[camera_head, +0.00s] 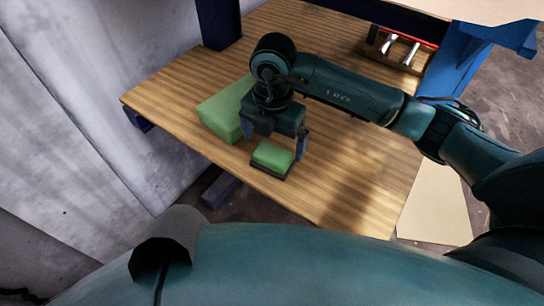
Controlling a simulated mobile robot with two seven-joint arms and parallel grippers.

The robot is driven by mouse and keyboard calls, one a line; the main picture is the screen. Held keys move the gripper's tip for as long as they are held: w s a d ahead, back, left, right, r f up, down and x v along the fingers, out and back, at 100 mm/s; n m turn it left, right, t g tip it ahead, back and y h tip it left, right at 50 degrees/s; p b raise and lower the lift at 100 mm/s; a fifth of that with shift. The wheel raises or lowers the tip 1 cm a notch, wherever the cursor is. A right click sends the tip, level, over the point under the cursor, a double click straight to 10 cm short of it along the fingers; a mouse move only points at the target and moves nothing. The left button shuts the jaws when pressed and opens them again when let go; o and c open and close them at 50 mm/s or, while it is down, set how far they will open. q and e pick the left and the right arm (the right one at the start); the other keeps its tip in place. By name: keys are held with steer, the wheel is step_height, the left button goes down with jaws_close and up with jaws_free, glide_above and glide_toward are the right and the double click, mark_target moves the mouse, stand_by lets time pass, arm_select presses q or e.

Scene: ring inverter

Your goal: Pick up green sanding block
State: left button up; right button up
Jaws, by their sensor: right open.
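The green sanding block (272,157), light green on top with a dark base, lies on the wooden tabletop near its front-left edge. My right gripper (274,148) points down just above and around the block, with one finger on the left and one on the right. The jaws are open. I cannot tell whether a finger touches the block. My left gripper is not in view.
A larger green box (222,112) stands on the wooden table (350,175) just behind and left of the gripper. A small tray (400,50) with metal tools and a red item sits at the back right. Blue table posts (217,22) rise at the back. The table's right part is clear.

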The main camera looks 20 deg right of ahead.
mark_target(272, 153)
step_height(272, 153, down, 5)
steer(key=shift+f+p, duration=0.1)
steer(key=shift+p, duration=0.4)
steer(key=shift+c, duration=0.2)
steer(key=c, duration=0.9)
